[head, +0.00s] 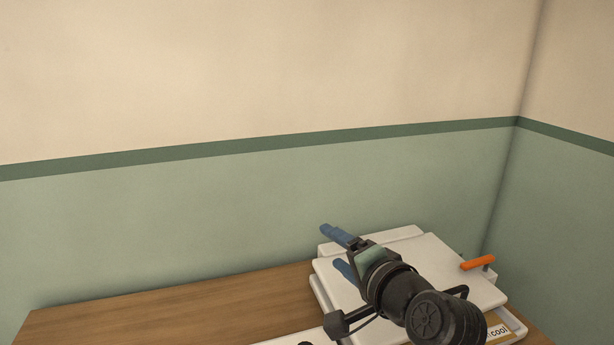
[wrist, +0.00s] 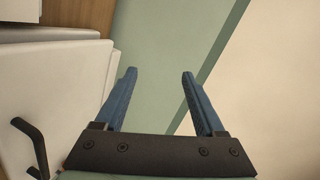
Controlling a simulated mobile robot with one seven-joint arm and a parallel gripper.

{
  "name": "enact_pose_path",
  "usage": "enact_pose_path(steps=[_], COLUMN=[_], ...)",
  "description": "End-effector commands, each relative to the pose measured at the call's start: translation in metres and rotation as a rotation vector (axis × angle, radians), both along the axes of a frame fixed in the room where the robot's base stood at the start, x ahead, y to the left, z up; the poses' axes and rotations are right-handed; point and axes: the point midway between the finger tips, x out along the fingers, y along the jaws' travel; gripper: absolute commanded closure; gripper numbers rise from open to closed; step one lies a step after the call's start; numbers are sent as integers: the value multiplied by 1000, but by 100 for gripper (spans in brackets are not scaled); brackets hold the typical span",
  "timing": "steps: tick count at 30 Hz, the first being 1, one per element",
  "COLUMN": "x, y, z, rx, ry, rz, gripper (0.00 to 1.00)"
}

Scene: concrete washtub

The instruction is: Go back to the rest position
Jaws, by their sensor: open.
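My gripper (head: 333,251) has blue fingers and is above a white box-like appliance with a flat lid (head: 441,262). In the wrist view my gripper (wrist: 157,76) is open, its fingers spread apart with nothing between them. Beyond the fingertips are the green and cream wall surfaces. The white appliance also shows at the left of the wrist view (wrist: 60,85). My dark arm hides part of the lid and the front of the appliance.
The appliance stands on a wooden bench (head: 170,315), whose left part is clear. An orange handle (head: 478,263) sticks out at the lid's right side. Walls (head: 200,220) close off the back and right.

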Motion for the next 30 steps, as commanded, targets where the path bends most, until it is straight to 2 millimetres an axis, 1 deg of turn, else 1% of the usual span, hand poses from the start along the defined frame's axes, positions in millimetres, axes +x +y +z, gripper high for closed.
enact_pose_path(steps=[1, 2, 3, 5, 6, 8, 9, 11, 12, 14, 15, 17, 18, 19, 24, 27, 30], x=[-2, -5, -11, -25, -38, -60, -78, -106, -126, -157, -180, -214, -225, -220, -218, -217, -217], y=[9, 11, 16, 22, 26, 32, 36, 41, 44, 48, 50, 52, 52, 51, 50, 51, 51], z=[38, 60, 90, 134, 162, 201, 225, 258, 278, 305, 321, 342, 361, 375, 425, 452, 471], rx=[-133, -217, -323, -469, -556, -678, -754, -856, -916, -1001, -1053, -1124, -1152, -1149, -1146, -1145, -1144], ry=[-137, -219, -327, -477, -571, -703, -785, -896, -965, -1059, -1115, -1193, -1213, -1202, -1199, -1198, -1197], rz=[-22, -43, -74, -129, -168, -234, -283, -359, -412, -498, -560, -655, -689, -680, -674, -672, -672], gripper=[28, 28, 28, 28, 28, 28, 28, 28, 28, 28, 28, 28, 28, 28, 28, 28, 28])
